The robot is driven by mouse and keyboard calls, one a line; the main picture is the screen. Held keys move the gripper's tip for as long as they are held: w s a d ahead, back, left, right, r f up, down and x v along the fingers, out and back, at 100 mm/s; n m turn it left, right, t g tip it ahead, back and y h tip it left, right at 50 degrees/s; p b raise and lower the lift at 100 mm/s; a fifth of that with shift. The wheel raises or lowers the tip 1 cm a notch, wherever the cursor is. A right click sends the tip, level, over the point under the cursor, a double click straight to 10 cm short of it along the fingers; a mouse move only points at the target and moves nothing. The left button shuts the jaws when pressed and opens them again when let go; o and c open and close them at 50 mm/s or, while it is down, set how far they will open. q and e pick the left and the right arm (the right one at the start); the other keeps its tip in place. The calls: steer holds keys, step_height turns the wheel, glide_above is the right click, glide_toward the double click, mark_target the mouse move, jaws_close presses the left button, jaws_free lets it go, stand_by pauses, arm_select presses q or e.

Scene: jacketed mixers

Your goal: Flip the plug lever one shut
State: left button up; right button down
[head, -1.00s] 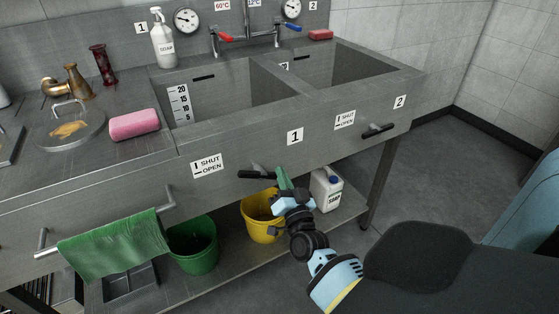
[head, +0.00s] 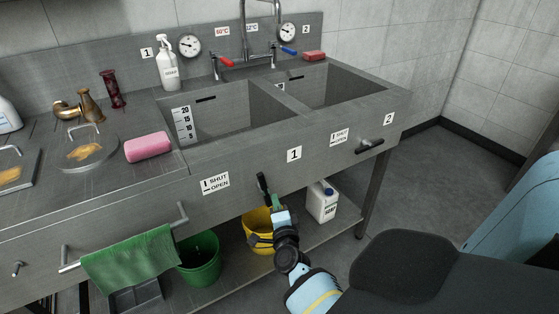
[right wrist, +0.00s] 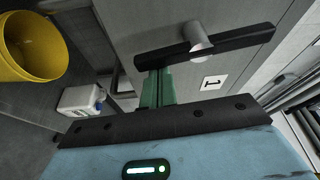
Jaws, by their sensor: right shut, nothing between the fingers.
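Plug lever one (head: 263,186), a black bar, is on the sink front under the number 1 plate (head: 294,155). It stands steep, close to upright, in the head view. In the right wrist view the black lever (right wrist: 240,40) crosses a silver pivot. My right gripper (head: 275,203) is shut with nothing between its green fingers. The green fingertips (right wrist: 157,86) are right at one end of the lever in the right wrist view; I cannot tell if they touch. The shut/open label (head: 215,183) shows an upright mark for shut and a flat mark for open. My left gripper is not in view.
Lever two (head: 370,146) lies near level to the right. A yellow bucket (head: 257,224), a green bucket (head: 200,262) and a white soap jug (head: 322,202) stand on the lower shelf. A green towel (head: 130,258) hangs at the left. Floor at the right is clear.

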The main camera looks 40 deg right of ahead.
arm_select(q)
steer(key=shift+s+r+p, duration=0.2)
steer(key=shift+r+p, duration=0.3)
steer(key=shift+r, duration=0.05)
arm_select(e)
steer(key=shift+w+a+f+m+g+y, duration=0.15)
steer(key=shift+a+m+g+y, duration=0.2)
steer(key=shift+m, duration=0.65)
steer(key=shift+a, duration=0.1)
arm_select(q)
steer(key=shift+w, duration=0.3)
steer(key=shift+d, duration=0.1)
